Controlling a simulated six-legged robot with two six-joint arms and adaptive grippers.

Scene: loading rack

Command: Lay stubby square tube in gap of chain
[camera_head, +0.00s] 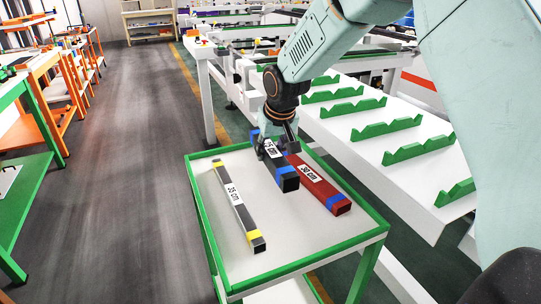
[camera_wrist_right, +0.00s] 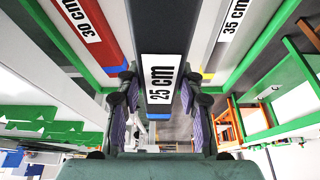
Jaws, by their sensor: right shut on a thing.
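The stubby square tube (camera_head: 288,182), black with blue bands and a "25 cm" label, is in my right gripper (camera_head: 270,148). The gripper points down and is shut across the tube near its label. In the right wrist view the tube (camera_wrist_right: 165,35) runs between the two fingers (camera_wrist_right: 163,105). It is over the green-rimmed cart; I cannot tell whether it touches the top. A white rail bench with a row of green notched holders (camera_head: 420,150) stands at the right. I cannot make out for sure which part is the chain gap. My left gripper is out of view.
On the cart top (camera_head: 283,238) lie a red "30 cm" tube (camera_head: 325,190) just right of the held one and a dark "35 cm" tube with yellow bands (camera_head: 240,212) to the left. Workbenches (camera_head: 25,150) line the left. The floor between is clear.

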